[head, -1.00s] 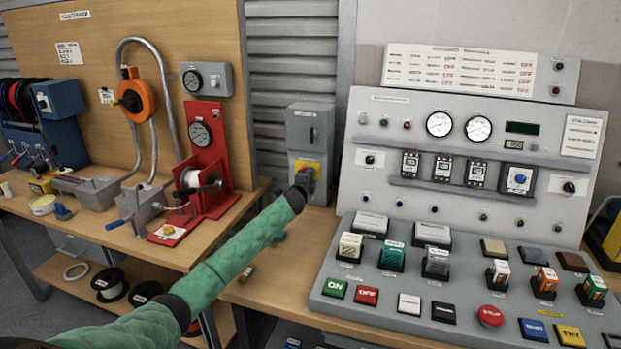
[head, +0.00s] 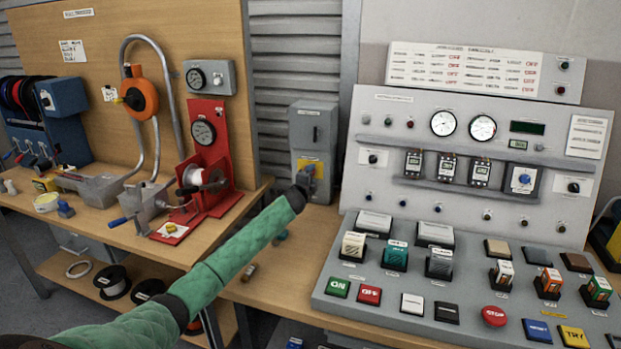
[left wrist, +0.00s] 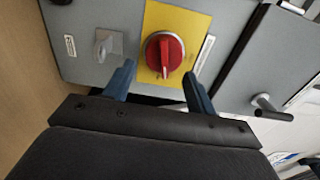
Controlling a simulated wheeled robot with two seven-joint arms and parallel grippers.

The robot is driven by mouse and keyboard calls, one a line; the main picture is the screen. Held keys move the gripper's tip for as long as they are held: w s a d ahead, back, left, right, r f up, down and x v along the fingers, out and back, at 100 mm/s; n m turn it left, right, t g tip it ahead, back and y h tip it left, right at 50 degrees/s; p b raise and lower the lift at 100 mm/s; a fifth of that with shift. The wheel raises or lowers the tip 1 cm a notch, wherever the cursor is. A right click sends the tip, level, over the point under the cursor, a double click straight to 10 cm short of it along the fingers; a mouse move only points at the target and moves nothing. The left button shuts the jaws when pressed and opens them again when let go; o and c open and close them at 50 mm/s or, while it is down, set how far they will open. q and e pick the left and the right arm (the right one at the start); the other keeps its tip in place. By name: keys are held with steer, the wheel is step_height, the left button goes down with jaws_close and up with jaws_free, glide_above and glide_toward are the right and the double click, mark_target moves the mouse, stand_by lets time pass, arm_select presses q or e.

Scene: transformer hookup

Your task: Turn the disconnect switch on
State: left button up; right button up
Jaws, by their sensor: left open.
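The disconnect switch is a grey box (head: 313,127) on the bench, left of the control panel. Its red rotary handle (left wrist: 164,54) sits on a yellow plate (left wrist: 191,20) in the left wrist view, with the grip bar close to upright in the picture. My left gripper (left wrist: 158,84) is open, its two blue fingers to either side of the handle's lower end and apart from it. In the head view the left gripper (head: 304,179) is at the lower front of the box and covers the handle. My right gripper is in neither view.
A grey hasp-like tab (left wrist: 108,44) is beside the yellow plate. The sloped control panel (head: 350,262) with buttons and meters stands right of the switch. A red winding stand (head: 207,140) is to the left. The bench (head: 290,262) in front of the switch is mostly clear.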

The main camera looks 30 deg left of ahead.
arm_select(q)
steer(key=b+v, duration=0.1)
steer(key=v, duration=0.6)
steer(key=shift+a, duration=0.2)
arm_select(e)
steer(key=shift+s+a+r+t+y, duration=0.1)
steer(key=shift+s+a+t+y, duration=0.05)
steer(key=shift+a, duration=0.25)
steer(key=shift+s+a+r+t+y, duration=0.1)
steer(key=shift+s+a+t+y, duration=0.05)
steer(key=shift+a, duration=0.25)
arm_select(q)
steer(key=shift+f, duration=0.1)
